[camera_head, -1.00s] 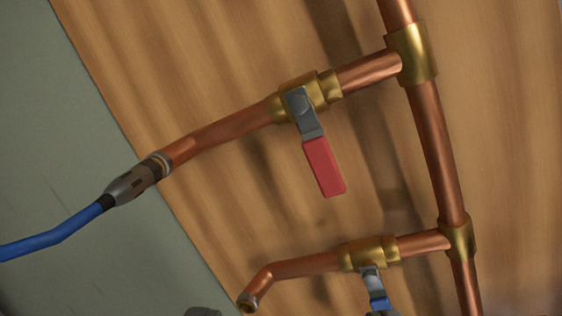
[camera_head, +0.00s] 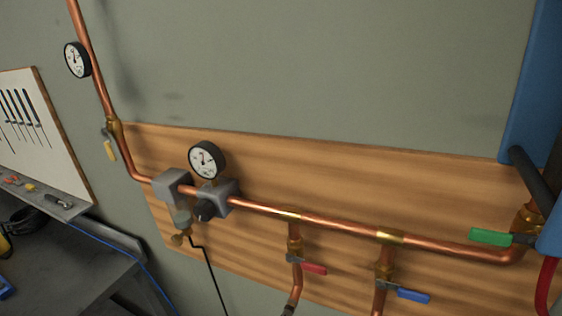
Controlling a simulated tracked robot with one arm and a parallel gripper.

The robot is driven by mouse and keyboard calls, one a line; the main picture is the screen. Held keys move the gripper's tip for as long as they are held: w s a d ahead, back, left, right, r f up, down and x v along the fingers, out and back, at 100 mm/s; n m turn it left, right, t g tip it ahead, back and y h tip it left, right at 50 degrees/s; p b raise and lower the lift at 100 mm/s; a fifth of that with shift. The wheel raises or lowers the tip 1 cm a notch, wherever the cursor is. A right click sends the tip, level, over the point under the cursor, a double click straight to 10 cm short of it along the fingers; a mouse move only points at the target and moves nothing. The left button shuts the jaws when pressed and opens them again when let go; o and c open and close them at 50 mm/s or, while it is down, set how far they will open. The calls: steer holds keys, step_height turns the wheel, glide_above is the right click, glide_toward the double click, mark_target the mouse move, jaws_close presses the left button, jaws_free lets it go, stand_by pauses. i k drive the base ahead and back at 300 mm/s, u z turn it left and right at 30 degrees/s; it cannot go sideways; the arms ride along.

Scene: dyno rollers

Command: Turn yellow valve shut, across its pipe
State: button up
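The yellow valve handle (camera_head: 110,150) is small, at the left of the view. It hangs from a brass valve body (camera_head: 114,128) on the copper pipe (camera_head: 94,70) that comes down the wall. The handle points down and lies roughly along this pipe, not across it. My gripper is not in the picture, so nothing shows of its fingers, and nothing touches the yellow handle.
A main copper pipe (camera_head: 340,227) crosses a wooden board (camera_head: 380,175). It carries a red handle (camera_head: 314,268), a blue handle (camera_head: 412,295) and a green handle (camera_head: 490,237). Gauges (camera_head: 206,160) stand out. A grey bench (camera_head: 60,262) is lower left; a blue body (camera_head: 530,90) is right.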

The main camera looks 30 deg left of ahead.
mark_target(104, 131)
steer(key=u, duration=1.35)
steer(key=k, duration=1.25)
steer(key=z, duration=0.75)
steer(key=i, duration=2.05)
steer(key=u, duration=0.8)
steer(key=k, duration=0.15)
steer(key=z, duration=0.05)
